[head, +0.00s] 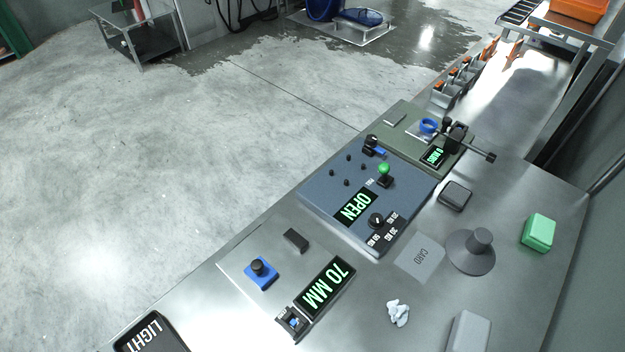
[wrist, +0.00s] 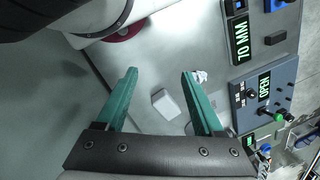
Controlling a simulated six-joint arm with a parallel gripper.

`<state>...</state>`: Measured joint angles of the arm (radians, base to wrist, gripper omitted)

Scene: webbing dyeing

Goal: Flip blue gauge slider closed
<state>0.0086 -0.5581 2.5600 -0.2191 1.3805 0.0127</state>
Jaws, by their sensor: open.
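A blue block with a black knob (head: 261,273) sits on the pale gauge plate (head: 237,267) at the lower middle of the head view. It also shows at the wrist view's top edge (wrist: 274,5), partly cut off. Beside it is a display reading "70 MM" (head: 326,287), also in the wrist view (wrist: 237,38). A small black switch with a blue part (head: 292,321) is at the display's lower end. I cannot tell which blue part is the gauge slider. My gripper (wrist: 159,74) is open and empty, its teal fingers left of the panels; it is outside the head view.
A blue-grey panel (head: 322,193) with an "OPEN" display (head: 356,207), knobs and a green-topped lever (head: 384,173) stands beyond the gauge. A card (head: 420,258), crumpled paper (head: 398,313), grey cone (head: 471,252), pale block (head: 468,333) and green block (head: 538,232) lie on the bench.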

